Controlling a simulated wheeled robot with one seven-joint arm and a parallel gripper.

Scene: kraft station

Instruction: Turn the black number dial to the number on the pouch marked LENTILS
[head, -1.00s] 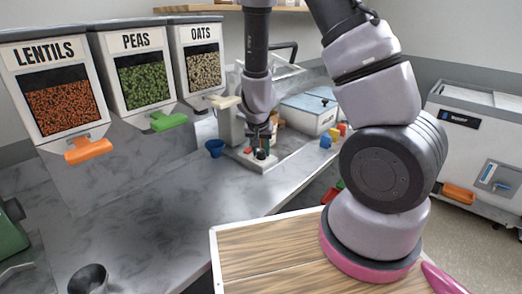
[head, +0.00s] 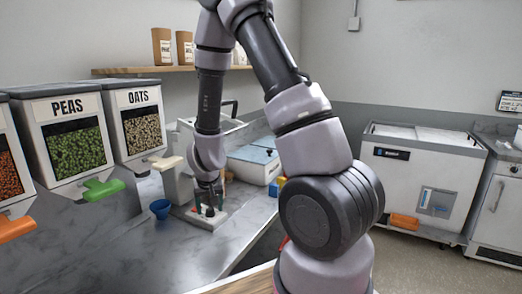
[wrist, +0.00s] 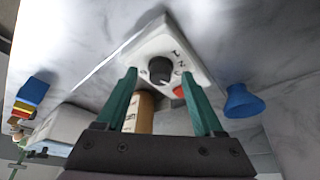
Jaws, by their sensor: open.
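The black number dial (wrist: 160,70) sits on a white panel (wrist: 150,45) with dark marks around it, too blurred to read. In the head view the same dial (head: 210,211) is small and low on the counter. My gripper (wrist: 159,74) is open, its green fingers on either side of the dial in the picture. I cannot tell whether they touch it. Brown pouches (head: 162,47) stand on the wall shelf (head: 135,70); their print is too small to read, so I cannot tell which is marked LENTILS. Another pouch (head: 185,48) is beside the first, and my arm hides part of the shelf.
A red button (wrist: 178,91) is beside the dial. A blue cup (head: 160,208) stands left of the panel. Dispensers for PEAS (head: 75,150) and OATS (head: 140,130) are at the left. A white box with a blue lid (head: 255,165) stands behind to the right.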

